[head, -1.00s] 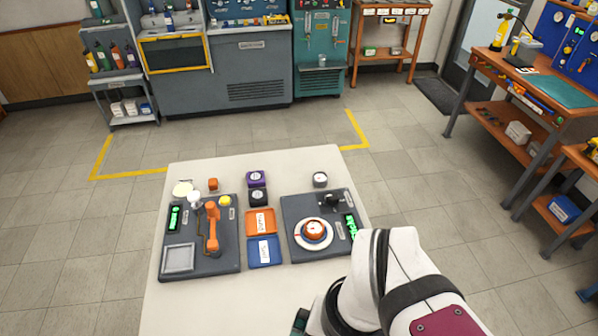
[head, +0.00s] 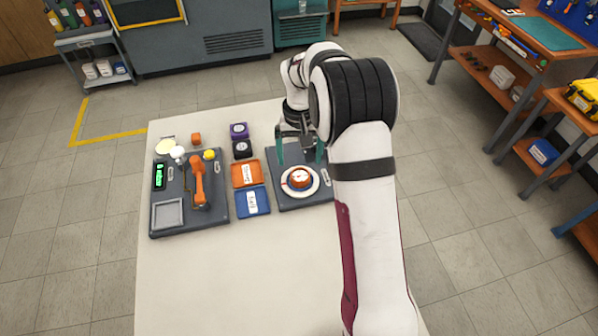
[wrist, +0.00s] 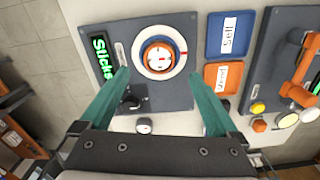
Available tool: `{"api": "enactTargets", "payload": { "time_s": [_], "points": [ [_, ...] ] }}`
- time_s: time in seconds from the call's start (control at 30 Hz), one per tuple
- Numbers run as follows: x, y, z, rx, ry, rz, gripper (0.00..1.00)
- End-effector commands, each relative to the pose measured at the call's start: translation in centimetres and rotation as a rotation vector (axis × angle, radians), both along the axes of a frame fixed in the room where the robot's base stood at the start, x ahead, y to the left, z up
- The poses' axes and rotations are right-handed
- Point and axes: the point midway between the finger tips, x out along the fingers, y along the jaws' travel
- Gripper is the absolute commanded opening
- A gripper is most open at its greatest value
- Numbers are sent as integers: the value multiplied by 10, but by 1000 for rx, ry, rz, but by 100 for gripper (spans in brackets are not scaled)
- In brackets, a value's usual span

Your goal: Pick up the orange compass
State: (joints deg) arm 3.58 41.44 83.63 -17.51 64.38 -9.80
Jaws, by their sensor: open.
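The orange compass (head: 300,177) has a white face and sits on a round white disc with a thin blue and orange ring (head: 288,190), on the right dark panel (head: 290,204). In the wrist view the compass (wrist: 158,57) lies between the lines of my fingers, a little beyond the tips. My gripper (head: 300,152) has two teal fingers, spread open and empty, above the back part of that panel. In the wrist view my gripper (wrist: 158,76) points toward the disc. My arm hides the panel's right side in the head view.
An orange tray (head: 259,173) and a blue tray (head: 243,208) lie left of the panel. The left panel (head: 218,215) carries an upright orange lever (head: 198,182).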

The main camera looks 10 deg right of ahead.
Motion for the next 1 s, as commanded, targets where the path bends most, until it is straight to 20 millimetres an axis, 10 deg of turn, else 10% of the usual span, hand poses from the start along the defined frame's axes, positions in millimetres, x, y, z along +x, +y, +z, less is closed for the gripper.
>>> {"api": "enactTargets", "payload": {
  "time_s": [0.33,0.6,1.0],
  "points": [
    [-2,-1,-57,1,2,-1,96],
    [-2,-1,-63,2,-1,-1,94],
    [-2,-1,-62,2,-1,-1,22]
  ]
}}
